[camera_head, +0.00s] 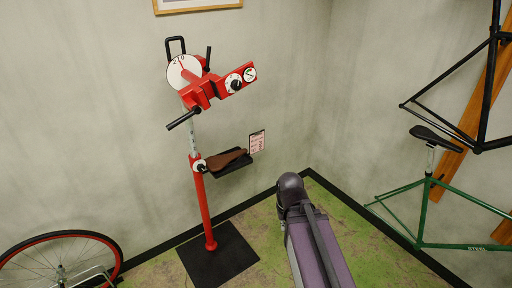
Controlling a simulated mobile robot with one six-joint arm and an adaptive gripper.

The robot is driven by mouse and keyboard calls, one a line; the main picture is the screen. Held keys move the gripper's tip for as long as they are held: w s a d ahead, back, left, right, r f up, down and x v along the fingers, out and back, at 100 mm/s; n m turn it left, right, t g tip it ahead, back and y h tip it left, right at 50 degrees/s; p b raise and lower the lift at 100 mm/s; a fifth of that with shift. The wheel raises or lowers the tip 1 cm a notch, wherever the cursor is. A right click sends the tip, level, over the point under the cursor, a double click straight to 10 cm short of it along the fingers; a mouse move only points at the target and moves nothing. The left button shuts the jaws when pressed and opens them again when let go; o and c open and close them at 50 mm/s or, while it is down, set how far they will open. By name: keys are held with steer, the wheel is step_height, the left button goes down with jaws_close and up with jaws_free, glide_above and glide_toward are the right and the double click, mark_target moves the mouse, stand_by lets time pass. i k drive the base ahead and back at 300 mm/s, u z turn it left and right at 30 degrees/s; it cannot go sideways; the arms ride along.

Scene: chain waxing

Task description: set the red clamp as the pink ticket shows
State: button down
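The red clamp (205,91) sits at the top of a red stand, by the back wall. A white dial (184,71) with small marks and a red pointer is on its left side. A black knob (234,84) and a small round gauge (250,74) are on its right end. A black bar handle (183,120) sticks out below, and a black lever (208,57) stands up on top. The pink ticket (257,142) stands at the right edge of a small tray; its writing is too small to read. My gripper is not in view.
The stand's post (204,205) rises from a black mat (230,258). A brown saddle (226,158) lies on the black tray (238,165). A red-rimmed wheel (110,245) is at lower left. A green frame (423,215) and a black frame (455,133) are at right.

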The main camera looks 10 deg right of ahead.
mark_target(213, 85)
steer(key=i, duration=0.9)
steer(key=z, duration=0.05)
